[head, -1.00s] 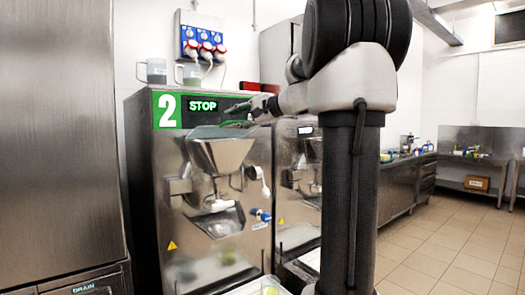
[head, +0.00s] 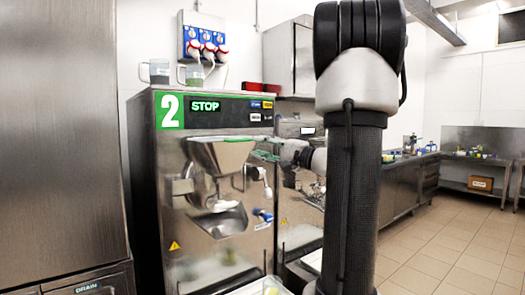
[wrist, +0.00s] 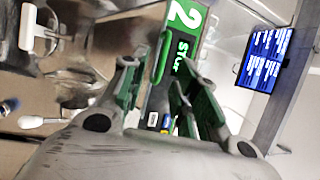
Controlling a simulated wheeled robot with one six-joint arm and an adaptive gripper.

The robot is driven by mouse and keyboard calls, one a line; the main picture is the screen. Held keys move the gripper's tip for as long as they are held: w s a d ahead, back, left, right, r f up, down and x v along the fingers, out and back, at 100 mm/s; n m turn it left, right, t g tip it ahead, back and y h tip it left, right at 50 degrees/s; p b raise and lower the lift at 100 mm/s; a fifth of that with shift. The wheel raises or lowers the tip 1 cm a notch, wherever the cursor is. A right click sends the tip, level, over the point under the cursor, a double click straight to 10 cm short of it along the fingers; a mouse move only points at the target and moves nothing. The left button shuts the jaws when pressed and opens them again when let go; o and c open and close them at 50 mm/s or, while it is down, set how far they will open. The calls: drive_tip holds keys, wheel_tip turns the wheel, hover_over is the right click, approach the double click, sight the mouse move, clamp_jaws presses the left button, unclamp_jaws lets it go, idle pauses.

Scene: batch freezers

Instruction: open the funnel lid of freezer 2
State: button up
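Freezer 2 (head: 172,215) is a steel machine with a green "2" label and a STOP display. Its funnel (head: 220,157) sticks out of the front. A thin green-edged strip (head: 232,139), seemingly the lid's edge, lies flat along the funnel top; lid detail is too small to tell. My gripper (head: 262,150) is just right of the funnel, at about its rim height. In the wrist view my gripper (wrist: 160,78) has its two fingers apart and nothing held. A green bar (wrist: 165,56), perhaps the lid handle, shows beyond the fingertips, between them; contact cannot be told.
Two jugs (head: 159,72) stand on top of freezer 2. A steel cabinet (head: 60,140) closes off the left. Another machine (head: 298,180) stands to the right, partly behind my arm. A wall screen (wrist: 264,58) shows in the wrist view. The tiled floor (head: 440,245) at right is clear.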

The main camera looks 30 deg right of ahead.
drive_tip(key=shift+f+m+h, duration=0.3)
drive_tip(key=shift+f, duration=0.1)
